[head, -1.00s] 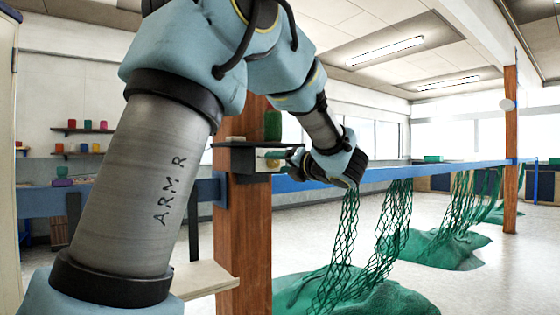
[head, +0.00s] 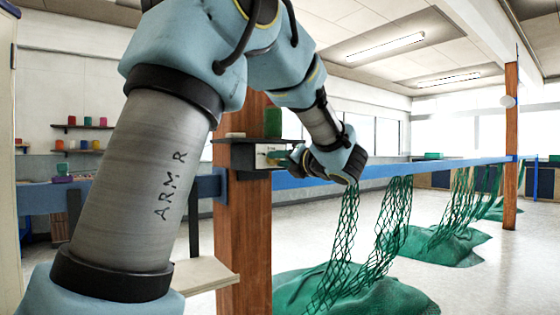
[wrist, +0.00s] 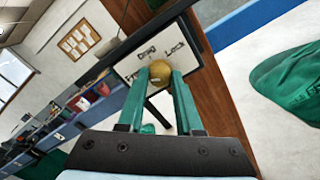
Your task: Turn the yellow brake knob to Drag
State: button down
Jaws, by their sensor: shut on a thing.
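The yellow brake knob (wrist: 160,72) sits on a pale panel (wrist: 198,42) on the wooden post in the wrist view. My gripper (wrist: 160,80) has its two green fingers closed on the knob, one on each side. Some of the yellow shows past the right finger. The panel reads "Drag" above the knob and "Lock" to the upper right; a third label at left is partly hidden by a finger. I cannot tell which label the knob points to. In the head view my gripper (head: 287,158) reaches the panel (head: 264,150) from the right; the knob is hidden there.
A dark shelf (head: 246,141) above the panel carries a green cylinder (head: 273,123). A blue rail (head: 400,170) with hanging green nets (head: 392,225) runs off to the right. A pale ledge (head: 205,279) juts out below, left of the post.

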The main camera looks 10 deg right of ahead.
jog(key=shift+m, duration=0.3)
jog(key=shift+f+m+b, duration=0.1)
jog(key=shift+m+b, duration=0.3)
jog(key=shift+m, duration=0.6)
jog(key=shift+d+m+g+p, duration=0.15)
jog(key=shift+m+p, duration=0.4)
jog(key=shift+m, duration=1.6)
jog(key=shift+a+m+g+p, duration=0.15)
jog(key=shift+m+p, duration=0.35)
jog(key=shift+m, duration=1.65)
jog(key=shift+d+m, duration=0.1)
jog(key=shift+m, duration=0.2)
jog(key=c, duration=0.6)
grip_release()
